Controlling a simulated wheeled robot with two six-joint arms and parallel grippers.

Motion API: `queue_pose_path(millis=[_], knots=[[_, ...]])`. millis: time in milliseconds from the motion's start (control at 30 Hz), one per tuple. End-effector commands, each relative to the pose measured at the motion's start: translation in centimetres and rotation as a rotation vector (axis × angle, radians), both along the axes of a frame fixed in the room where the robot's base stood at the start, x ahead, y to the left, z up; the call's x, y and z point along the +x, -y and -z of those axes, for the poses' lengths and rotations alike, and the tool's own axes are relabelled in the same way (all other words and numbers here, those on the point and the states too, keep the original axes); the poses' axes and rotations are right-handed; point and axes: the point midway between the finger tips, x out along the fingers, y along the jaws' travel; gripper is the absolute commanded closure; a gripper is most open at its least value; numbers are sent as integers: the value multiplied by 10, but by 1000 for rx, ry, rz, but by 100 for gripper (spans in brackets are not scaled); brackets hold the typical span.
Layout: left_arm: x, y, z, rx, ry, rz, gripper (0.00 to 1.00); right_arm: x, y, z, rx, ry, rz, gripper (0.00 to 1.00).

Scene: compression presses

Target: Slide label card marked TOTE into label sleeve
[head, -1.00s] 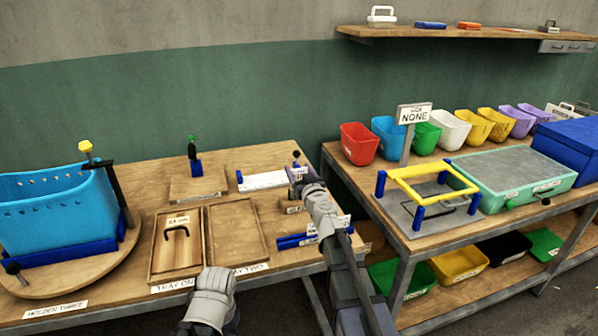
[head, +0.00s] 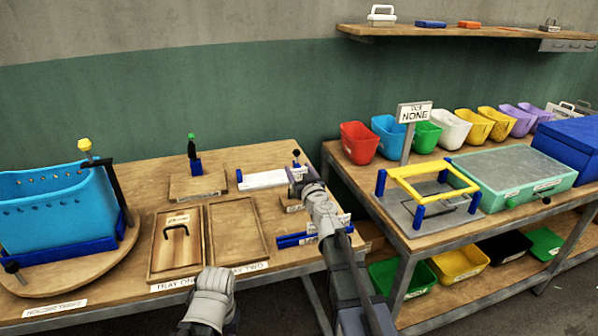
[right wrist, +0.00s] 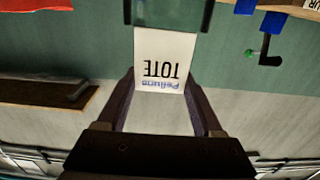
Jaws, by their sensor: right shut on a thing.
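The white label card marked TOTE (right wrist: 160,62) is held between the two dark fingers of my right gripper (right wrist: 162,95) in the right wrist view. Its print appears upside down there. The card's far edge lies at a dark-sided frame with a greenish panel (right wrist: 166,14), which may be the label sleeve; I cannot tell whether the card is inside it. In the head view my right gripper (head: 298,183) is over the right end of the left table, and the card is too small to make out. My left gripper is not in view.
A white strip with blue ends (head: 263,179) lies just left of my right gripper. Blue bars (head: 296,240) lie below it. Tray two (head: 238,230) and a lidded tray (head: 176,243) are on the left table. A blue basket (head: 55,205) stands farther left.

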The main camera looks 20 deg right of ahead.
Motion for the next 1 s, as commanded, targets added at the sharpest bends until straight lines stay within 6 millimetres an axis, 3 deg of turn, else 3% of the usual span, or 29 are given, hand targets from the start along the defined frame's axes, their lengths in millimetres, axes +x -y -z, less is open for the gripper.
queue_pose_path(millis=[1000], knots=[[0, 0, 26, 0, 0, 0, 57, 0, 0, 26, 0, 0, 0, 83]])
